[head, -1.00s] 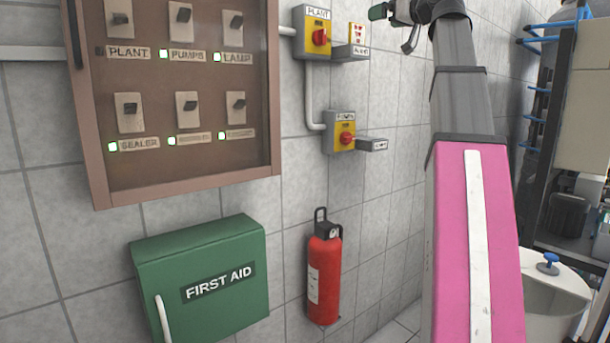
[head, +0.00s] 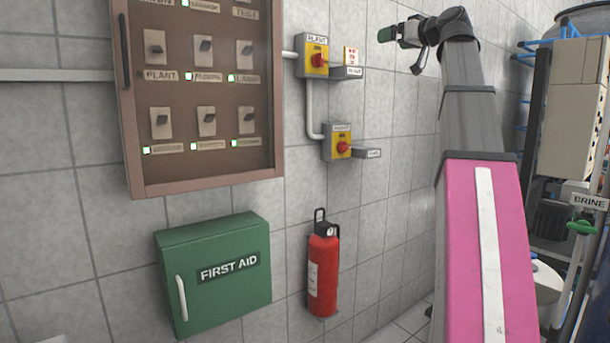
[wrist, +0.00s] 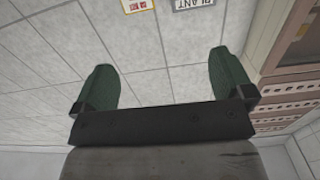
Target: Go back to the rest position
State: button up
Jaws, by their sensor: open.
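My gripper (head: 394,33) shows at the top of the head view, at the end of my raised arm, pointing left toward the tiled wall. In the wrist view my gripper (wrist: 165,88) has its two green fingers wide apart with nothing between them. Wall tiles show beyond the fingers. The gripper appears apart from the wall and the switches.
Left are a brown switch cabinet (head: 203,167), a green first aid box (head: 215,300) and a red extinguisher (head: 322,275). Yellow PLANT (head: 314,57) and lower (head: 338,142) switch boxes are on the wall. A rack with a BRINE label (head: 589,201) stands right.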

jog(key=w+f+m+g+h, duration=0.15)
jog(key=w+f, duration=0.35)
jog(key=f, duration=0.7)
jog(key=w+f+m+g+h, duration=0.15)
jog(key=w+f, duration=0.25)
jog(key=f, duration=0.9)
jog(key=a+f+m+g+h, duration=0.2)
jog(key=a+f+g, duration=0.1)
jog(key=f, duration=2.4)
jog(key=s+a+f+m+g+h, duration=0.15)
jog(key=s+f, duration=0.25)
jog(key=f, duration=0.8)
jog(key=s+a+f+g+h, duration=0.1)
jog(key=s+a+f+g, duration=0.15)
jog(key=f, duration=0.95)
jog(key=s+f+g+h, duration=0.3)
jog(key=s+f+g, duration=0.1)
jog(key=s+f, duration=1)
notch_tip(320, 180, down, 3)
jog(key=shift+s+f, duration=0.1)
jog(key=shift+s, duration=0.25)
jog(key=shift+a+m, duration=0.1)
jog(key=shift+m, duration=0.15)
